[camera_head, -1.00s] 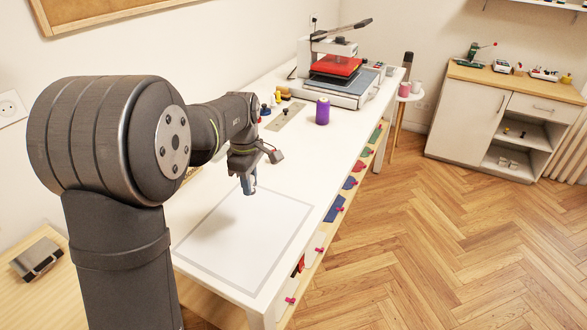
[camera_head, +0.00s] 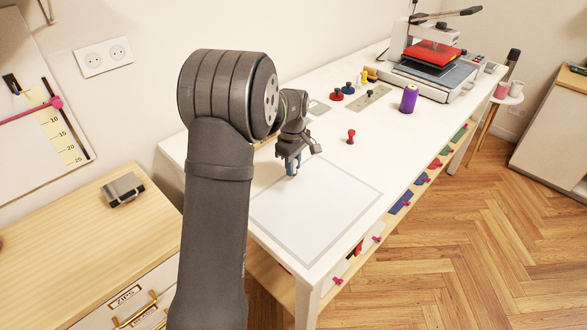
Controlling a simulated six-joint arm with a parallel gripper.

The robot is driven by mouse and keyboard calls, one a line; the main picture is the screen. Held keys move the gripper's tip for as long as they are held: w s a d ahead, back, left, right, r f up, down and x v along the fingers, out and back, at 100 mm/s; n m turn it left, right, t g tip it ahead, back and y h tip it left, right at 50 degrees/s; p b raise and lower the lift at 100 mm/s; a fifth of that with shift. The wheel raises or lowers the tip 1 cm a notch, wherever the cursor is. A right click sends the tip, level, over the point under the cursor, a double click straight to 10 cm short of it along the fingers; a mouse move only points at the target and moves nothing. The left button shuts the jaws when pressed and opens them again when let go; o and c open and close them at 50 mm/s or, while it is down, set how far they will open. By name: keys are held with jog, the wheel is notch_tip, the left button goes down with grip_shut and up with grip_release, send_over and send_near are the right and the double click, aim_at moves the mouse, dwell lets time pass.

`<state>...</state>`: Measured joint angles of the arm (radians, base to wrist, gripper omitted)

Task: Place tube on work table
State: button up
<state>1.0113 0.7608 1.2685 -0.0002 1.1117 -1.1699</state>
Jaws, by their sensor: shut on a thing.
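My gripper (camera_head: 291,163) points down over the far left edge of a pale framed square (camera_head: 318,208) on the long white work table (camera_head: 345,146). It is shut on a small blue-grey thing, seemingly the tube (camera_head: 291,170), held upright. The jaws and wrist hide its upper part. I cannot tell whether its lower end touches the table.
A red-knobbed piece (camera_head: 351,136), a purple spool (camera_head: 409,98) and a heat press (camera_head: 432,65) stand farther along the table. Several small knobbed pieces sit near the wall. A wooden cabinet (camera_head: 85,245) with a grey box (camera_head: 123,190) is at left. The square is mostly bare.

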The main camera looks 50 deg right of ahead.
jog(key=shift+f, duration=0.85)
jog(key=o, duration=1)
jog(key=shift+f, duration=0.15)
notch_tip(320, 180, up, 12)
jog(key=shift+r, duration=0.2)
